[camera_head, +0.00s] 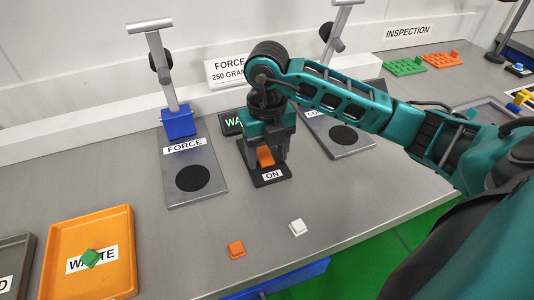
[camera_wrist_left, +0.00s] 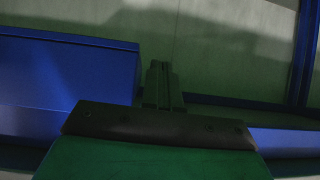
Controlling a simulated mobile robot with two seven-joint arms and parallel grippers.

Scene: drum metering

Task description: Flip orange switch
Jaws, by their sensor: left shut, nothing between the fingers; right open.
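The orange switch (camera_head: 265,156) sits on a black base (camera_head: 285,173) with an ON label, in the middle of the bench. My right gripper (camera_head: 267,161) points down over it from above. Its fingers are open, one on either side of the switch; I cannot tell whether they touch it. The gripper hides part of the switch and its base. My left gripper (camera_wrist_left: 160,85) shows only in the left wrist view, shut and empty, with blue surfaces around it.
A FORCE plate (camera_head: 178,168) with a tall post stands left of the switch, a similar plate (camera_head: 342,135) behind right. A loose orange piece (camera_head: 236,249) and white piece (camera_head: 298,227) lie in front. The orange WASTE tray (camera_head: 60,235) holds a green piece (camera_head: 91,258).

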